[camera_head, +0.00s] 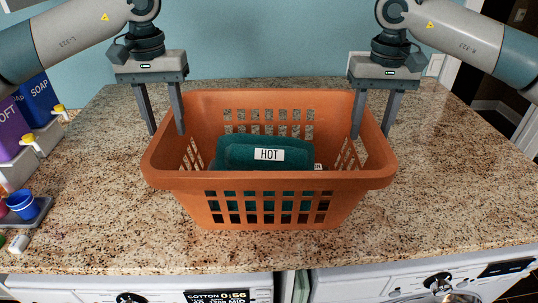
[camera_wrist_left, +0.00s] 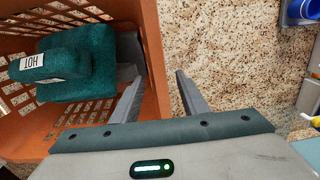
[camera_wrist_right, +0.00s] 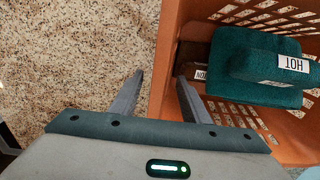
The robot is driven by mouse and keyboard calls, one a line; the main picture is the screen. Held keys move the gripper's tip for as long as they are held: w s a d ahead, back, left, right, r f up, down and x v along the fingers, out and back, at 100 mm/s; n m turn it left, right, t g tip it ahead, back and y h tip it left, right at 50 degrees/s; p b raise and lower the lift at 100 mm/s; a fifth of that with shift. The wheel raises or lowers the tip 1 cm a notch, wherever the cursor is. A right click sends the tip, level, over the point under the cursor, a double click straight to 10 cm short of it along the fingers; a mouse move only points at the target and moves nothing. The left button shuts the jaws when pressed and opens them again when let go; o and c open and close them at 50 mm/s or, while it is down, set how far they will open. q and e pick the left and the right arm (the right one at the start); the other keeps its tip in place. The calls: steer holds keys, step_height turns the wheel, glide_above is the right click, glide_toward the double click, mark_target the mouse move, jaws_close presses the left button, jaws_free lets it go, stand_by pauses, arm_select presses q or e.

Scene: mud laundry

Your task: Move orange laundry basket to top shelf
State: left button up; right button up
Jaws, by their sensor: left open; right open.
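The orange laundry basket (camera_head: 266,179) stands upright on the granite counter, holding a dark green folded item labelled HOT (camera_head: 240,150). My left gripper (camera_head: 165,133) is open at the basket's left side, one finger inside the rim and one outside. In the left wrist view, its fingers (camera_wrist_left: 155,85) straddle the basket wall (camera_wrist_left: 155,55). My right gripper (camera_head: 372,136) is open at the right side, its fingers likewise on either side of the rim. In the right wrist view, the fingers (camera_wrist_right: 160,82) straddle the wall (camera_wrist_right: 166,60). Neither gripper is closed on the rim. The top shelf is not in view.
The granite counter (camera_head: 455,190) is clear to the right of the basket. Soap containers (camera_head: 37,99) and a blue cup (camera_head: 22,204) stand at the left edge. Two white machines with control panels (camera_head: 215,296) sit below the front edge. A blue wall (camera_head: 270,40) is behind.

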arm_select(q)
jaws_close()
arm_select(e)
jaws_close()
arm_select(q)
steer(key=shift+w+r, duration=0.15)
steer(key=shift+r, duration=0.1)
arm_select(e)
steer(key=shift+w+r, duration=0.15)
steer(key=shift+r, duration=0.1)
